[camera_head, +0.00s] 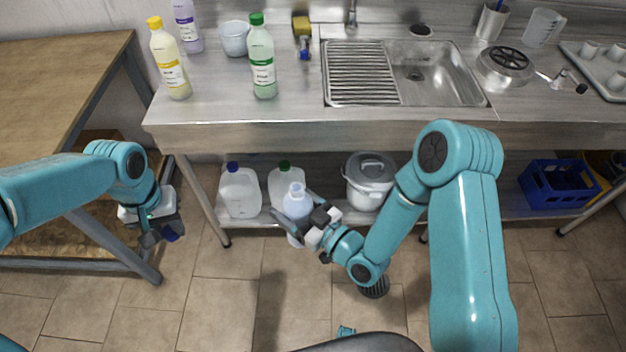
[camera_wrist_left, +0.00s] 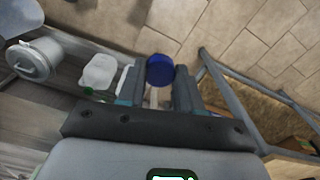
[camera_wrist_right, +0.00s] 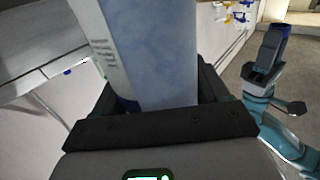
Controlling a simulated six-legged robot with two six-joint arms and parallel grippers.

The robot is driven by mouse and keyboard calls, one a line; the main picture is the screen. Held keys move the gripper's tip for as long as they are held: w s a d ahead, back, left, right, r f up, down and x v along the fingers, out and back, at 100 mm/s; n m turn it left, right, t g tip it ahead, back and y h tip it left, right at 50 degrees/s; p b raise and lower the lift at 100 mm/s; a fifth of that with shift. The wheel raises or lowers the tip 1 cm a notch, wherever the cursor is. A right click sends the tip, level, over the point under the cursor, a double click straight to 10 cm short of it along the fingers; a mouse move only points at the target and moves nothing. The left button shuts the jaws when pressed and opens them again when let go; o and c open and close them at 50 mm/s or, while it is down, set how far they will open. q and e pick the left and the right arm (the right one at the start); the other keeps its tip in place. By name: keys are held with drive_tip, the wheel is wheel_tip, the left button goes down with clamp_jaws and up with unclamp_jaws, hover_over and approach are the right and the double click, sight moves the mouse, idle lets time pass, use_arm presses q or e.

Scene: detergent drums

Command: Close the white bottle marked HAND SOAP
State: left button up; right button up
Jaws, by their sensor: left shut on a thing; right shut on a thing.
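A pale bluish-white bottle (camera_head: 297,203) is held by my right gripper (camera_head: 303,222), which is shut on its body, in front of the lower shelf. In the right wrist view the bottle (camera_wrist_right: 155,50) fills the space between the fingers; part of a label shows, its text unreadable. Its top looks pale, with no blue cap visible on it. My left gripper (camera_head: 157,236) is shut on a blue cap (camera_wrist_left: 160,70), well to the left of the bottle and apart from it. The cap also shows in the head view (camera_head: 172,233).
White jugs with a blue cap (camera_head: 240,192) and a green cap (camera_head: 285,178) and a lidded pot (camera_head: 368,180) stand on the lower shelf. Yellow (camera_head: 170,65) and green (camera_head: 262,62) bottles stand on the steel counter (camera_head: 215,110). A wooden table (camera_head: 55,80) is left. Floor between the grippers is clear.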

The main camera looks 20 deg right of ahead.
drive_tip(key=shift+s+a+f+n+g+y, duration=0.25)
drive_tip(key=shift+a+y, duration=0.05)
drive_tip(key=shift+a, duration=0.25)
drive_tip(key=shift+s+a+f+n+g+y, duration=0.25)
drive_tip(key=shift+a+y, duration=0.05)
drive_tip(key=shift+a, duration=0.2)
